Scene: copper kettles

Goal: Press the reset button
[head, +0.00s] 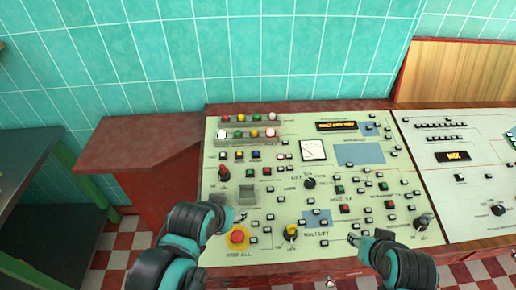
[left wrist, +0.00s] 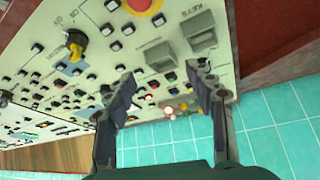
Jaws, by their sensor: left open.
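The pale control panel (head: 285,190) carries many small buttons; I cannot read which one is labelled reset. A red round button on a yellow base (head: 237,237), marked something like "STOP ALL", sits at the panel's front left. It also shows at the top of the left wrist view (left wrist: 140,5). My left gripper (head: 238,216) is over the panel's left part, just behind that red button. In the left wrist view its two fingers (left wrist: 165,88) are spread with nothing between them. My right gripper (head: 352,240) is over the panel's front right; its fingers are too small to judge.
A yellow knob (head: 291,232) and a black knob (head: 310,183) stand up from the panel. Rows of coloured lamps (head: 248,133) run along the back. A second panel (head: 460,185) adjoins on the right. A brown desk (head: 135,140) and green-legged table (head: 25,160) are left.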

